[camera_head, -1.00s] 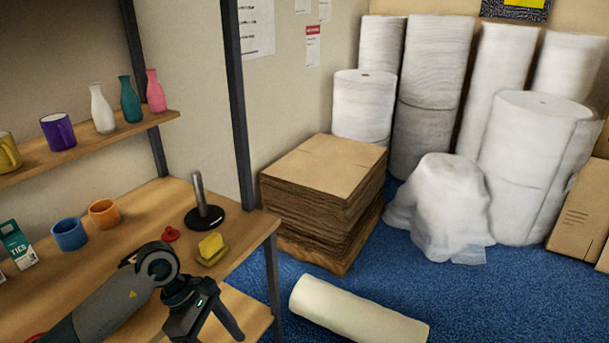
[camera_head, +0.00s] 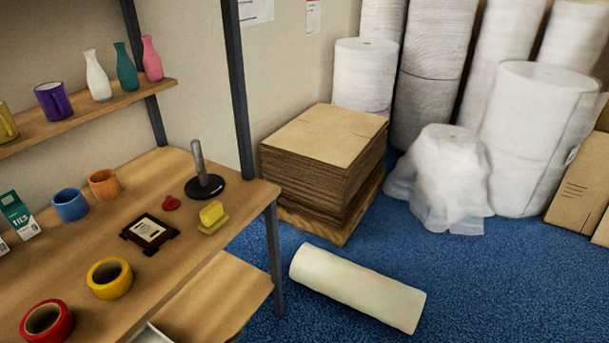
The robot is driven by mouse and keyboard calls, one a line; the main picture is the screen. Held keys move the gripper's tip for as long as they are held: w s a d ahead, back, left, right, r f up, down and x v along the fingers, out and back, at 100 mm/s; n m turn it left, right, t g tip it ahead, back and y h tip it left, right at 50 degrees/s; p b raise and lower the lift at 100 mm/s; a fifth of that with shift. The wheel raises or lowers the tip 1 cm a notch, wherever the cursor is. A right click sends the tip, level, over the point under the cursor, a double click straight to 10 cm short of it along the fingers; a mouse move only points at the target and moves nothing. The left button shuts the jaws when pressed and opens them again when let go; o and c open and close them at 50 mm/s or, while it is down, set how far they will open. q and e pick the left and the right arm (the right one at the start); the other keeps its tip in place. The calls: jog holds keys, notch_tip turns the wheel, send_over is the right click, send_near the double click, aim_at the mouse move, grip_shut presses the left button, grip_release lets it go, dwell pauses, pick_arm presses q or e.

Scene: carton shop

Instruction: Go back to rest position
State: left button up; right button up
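Neither of my grippers nor my arms show in the head view now. The wooden table (camera_head: 130,230) at the left stands clear of them. On it are a blue mug (camera_head: 70,205), an orange mug (camera_head: 103,184), a dark framed plaque (camera_head: 150,232), a yellow block-like item (camera_head: 212,217), a small red item (camera_head: 171,203) and a black stand with a grey post (camera_head: 203,178). A yellow tape roll (camera_head: 109,277) and a red tape roll (camera_head: 47,322) lie nearer the front.
A shelf (camera_head: 80,117) above the table holds mugs and vases. A cardboard stack (camera_head: 325,150), a cream roll (camera_head: 357,287) and white wrap rolls (camera_head: 535,130) stand or lie on the blue floor (camera_head: 480,280). Open floor lies at the lower right.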

pick_arm(q)
jog(key=s+a+f+n+g+y, duration=0.25)
jog(key=s+f+n, duration=0.25)
jog(key=s+f, duration=0.5)
jog(key=s+a+f+n+g+y, duration=0.2)
jog(key=s+a+f+n+y, duration=0.15)
jog(key=s+f, duration=0.7)
jog(key=s+f+n+g, duration=0.3)
jog(key=s+f, duration=0.1)
jog(key=s, duration=1)
jog(key=s+a+f+n+g+y, duration=0.1)
jog(key=s+f+n+g, duration=0.2)
jog(key=s, duration=1.1)
jog(key=shift+f+n+g, duration=0.35)
jog(key=shift+f+g, duration=0.1)
jog(key=shift+s, duration=0.1)
